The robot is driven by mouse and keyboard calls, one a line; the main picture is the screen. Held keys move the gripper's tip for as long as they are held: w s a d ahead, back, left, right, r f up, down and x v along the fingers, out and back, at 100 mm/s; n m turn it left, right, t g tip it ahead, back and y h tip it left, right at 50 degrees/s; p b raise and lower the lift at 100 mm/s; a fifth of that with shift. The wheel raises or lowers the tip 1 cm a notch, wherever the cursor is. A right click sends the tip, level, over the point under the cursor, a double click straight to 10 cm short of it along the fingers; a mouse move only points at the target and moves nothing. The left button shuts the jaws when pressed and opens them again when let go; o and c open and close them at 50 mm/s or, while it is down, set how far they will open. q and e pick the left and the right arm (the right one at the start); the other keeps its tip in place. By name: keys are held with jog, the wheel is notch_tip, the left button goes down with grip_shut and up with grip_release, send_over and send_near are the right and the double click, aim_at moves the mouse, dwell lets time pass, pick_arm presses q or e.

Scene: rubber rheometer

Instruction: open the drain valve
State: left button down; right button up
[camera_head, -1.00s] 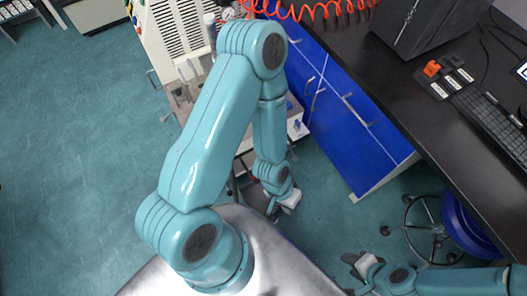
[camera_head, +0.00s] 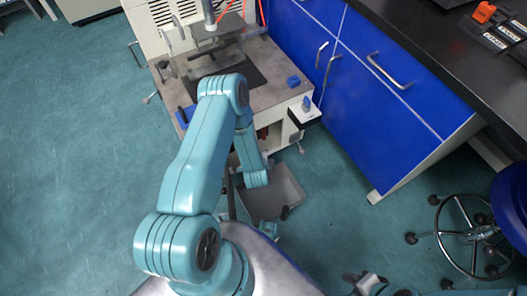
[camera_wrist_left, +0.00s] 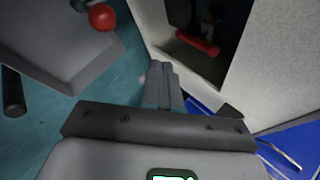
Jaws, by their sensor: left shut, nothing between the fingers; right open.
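In the left wrist view, a red bar-shaped handle (camera_wrist_left: 197,42) sits in a dark recess of the pale machine. A red ball knob (camera_wrist_left: 102,17) on a dark stem shows at the upper left. I cannot tell which of them is the drain valve. My left gripper (camera_wrist_left: 163,68) is shut and empty, its fingertips below the red handle in the picture and apart from it. In the head view a small red part shows beside my left forearm, at the machine's lower front. My right gripper (camera_head: 364,281) is open and empty at the bottom edge, far from the machine.
Blue cabinets (camera_head: 350,110) and a wheeled stool (camera_head: 470,235) stand to the right. The floor at left is clear.

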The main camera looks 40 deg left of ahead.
pick_arm(q)
jog(key=shift+a, duration=0.2)
jog(key=w+a+r+b+x, duration=0.1)
jog(key=b+x, duration=0.4)
jog(key=x, duration=0.8)
jog(key=shift+w+r+b, duration=0.3)
jog(key=shift+r+b, duration=0.05)
jog(key=shift+r, duration=0.05)
pick_arm(e)
jog(key=f, duration=0.3)
jog(key=w+f, duration=0.1)
jog(key=f, duration=0.1)
jog(key=shift+d+f, duration=0.25)
jog(key=shift+d, duration=0.15)
